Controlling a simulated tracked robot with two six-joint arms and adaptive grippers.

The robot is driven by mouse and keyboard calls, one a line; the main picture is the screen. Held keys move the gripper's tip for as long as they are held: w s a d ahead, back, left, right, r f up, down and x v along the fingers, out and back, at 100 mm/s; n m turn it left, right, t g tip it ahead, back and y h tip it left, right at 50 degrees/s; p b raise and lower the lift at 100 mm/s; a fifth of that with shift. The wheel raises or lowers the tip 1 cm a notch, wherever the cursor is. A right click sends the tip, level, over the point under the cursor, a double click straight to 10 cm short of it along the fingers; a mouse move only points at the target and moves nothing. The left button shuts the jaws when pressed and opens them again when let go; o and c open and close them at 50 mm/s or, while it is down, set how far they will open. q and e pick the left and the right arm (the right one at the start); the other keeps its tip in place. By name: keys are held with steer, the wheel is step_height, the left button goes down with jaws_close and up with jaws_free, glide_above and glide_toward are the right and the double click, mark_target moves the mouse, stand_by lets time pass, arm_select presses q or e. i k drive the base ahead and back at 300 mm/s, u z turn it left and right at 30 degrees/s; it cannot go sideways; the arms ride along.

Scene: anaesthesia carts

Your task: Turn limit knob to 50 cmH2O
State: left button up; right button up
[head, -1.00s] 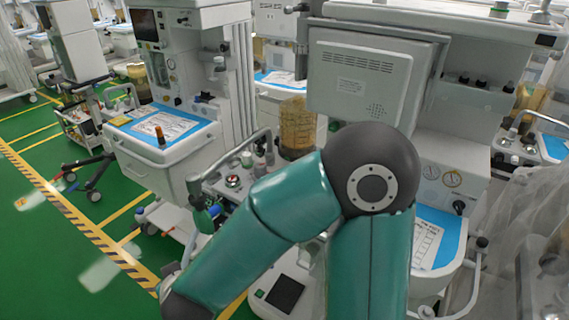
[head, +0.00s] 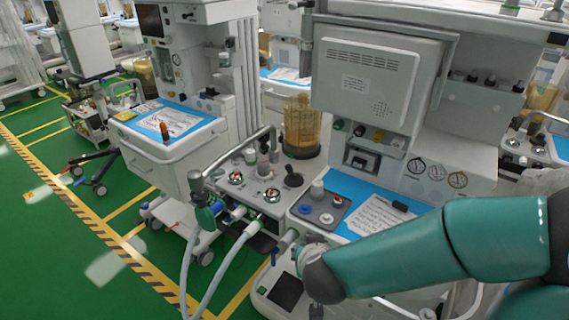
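The breathing-circuit block (head: 250,192) of the nearer anaesthesia machine is in the middle of the head view. On it are two small round gauges or dials, a left one (head: 236,178) and a right one (head: 272,194), and a dark knob (head: 293,177) on top. I cannot tell which part is the limit knob, and no scale markings are readable. One teal arm of mine enters from the right, its dark joint low in front of the machine, below the block and apart from the knob. Neither gripper's fingers can be seen.
An amber canister (head: 301,128) stands behind the block. A grey tray (head: 320,207) with small knobs and a blue worktop with a paper chart (head: 378,217) lie to the right. Green floor (head: 60,270) is open at left.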

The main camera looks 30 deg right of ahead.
mark_target(264, 170)
steer(key=z, duration=0.05)
steer(key=i, duration=1)
